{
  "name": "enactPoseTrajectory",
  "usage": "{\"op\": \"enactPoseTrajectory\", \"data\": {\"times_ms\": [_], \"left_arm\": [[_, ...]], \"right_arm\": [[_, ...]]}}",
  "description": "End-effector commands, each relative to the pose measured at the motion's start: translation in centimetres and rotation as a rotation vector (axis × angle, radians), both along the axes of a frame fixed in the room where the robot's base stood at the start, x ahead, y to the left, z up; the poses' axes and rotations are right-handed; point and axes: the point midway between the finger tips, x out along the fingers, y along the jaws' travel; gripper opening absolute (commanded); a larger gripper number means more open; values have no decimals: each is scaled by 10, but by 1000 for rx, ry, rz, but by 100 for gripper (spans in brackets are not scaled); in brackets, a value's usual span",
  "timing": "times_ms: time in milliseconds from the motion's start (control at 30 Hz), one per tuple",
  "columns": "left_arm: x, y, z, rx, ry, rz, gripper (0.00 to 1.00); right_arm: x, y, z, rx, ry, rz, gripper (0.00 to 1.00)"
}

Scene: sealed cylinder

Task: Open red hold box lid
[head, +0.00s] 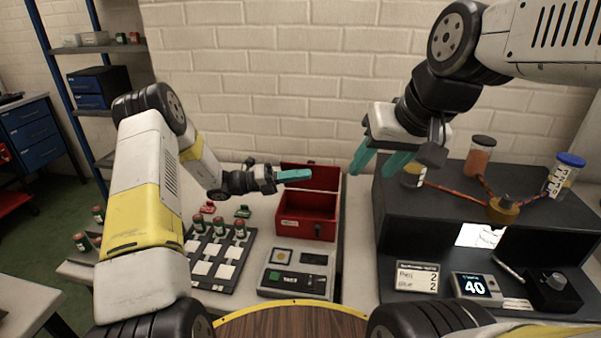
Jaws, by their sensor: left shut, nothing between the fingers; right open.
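The red hold box (305,225) stands on the white bench near the wall. Its lid (322,177) is raised at the back, and the red interior shows; it looks empty. My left gripper (308,174) is shut with nothing in it, its teal fingers in front of the raised lid, above the box opening. I cannot tell whether the fingers touch the lid. My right gripper (378,162) is open and empty, held high to the right of the box, in front of the wall and near the dark machine.
A dark tray (220,262) with green-and-red vials and white squares lies left of the box. A grey device (298,275) sits in front of it. The dark machine (450,215) with jars, tubes and a display (476,287) fills the right side.

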Motion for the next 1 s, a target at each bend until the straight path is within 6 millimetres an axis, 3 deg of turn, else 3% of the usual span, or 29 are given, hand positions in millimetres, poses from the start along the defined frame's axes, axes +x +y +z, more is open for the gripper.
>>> {"op": "enactPoseTrajectory", "data": {"times_ms": [233,1000], "left_arm": [[1,0,1,2,7,0,0],[23,-4,14,39,202,1,0]], "right_arm": [[-18,0,-15,8,-31,-7,47],[-18,0,-15,8,-30,-8,47]]}}
